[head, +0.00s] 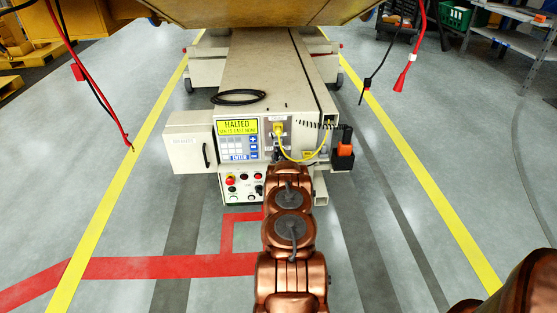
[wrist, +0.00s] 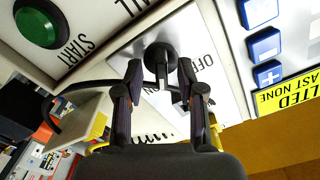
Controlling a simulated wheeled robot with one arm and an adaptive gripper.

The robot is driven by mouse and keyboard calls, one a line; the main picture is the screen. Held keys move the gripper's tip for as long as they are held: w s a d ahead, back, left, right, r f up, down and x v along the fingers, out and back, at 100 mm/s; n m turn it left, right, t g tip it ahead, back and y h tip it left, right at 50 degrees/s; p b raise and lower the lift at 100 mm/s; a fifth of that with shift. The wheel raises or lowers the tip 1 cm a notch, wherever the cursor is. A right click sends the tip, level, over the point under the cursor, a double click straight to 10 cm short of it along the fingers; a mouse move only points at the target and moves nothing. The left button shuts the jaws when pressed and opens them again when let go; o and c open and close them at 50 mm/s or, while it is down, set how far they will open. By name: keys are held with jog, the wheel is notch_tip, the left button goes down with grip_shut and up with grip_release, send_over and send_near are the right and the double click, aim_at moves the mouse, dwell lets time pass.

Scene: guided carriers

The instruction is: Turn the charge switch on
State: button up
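The charge switch (wrist: 158,53) is a round black knob with a narrow grip bar, on a pale plate in the wrist view. Whether either fingertip touches the knob cannot be told. In the head view the control panel (head: 222,183) is on the carrier's front, and my copper arm hides the switch and my gripper.
A green START button (wrist: 40,28) and blue keys (wrist: 264,46) flank the switch. The yellow display (head: 237,127) reads HALTED. Red and black cables dangle at both sides.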

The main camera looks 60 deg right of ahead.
jog(key=v, duration=1.1)
jog(key=shift+r, duration=0.1)
dwell(0.5)
jog(key=shift+r, duration=0.1)
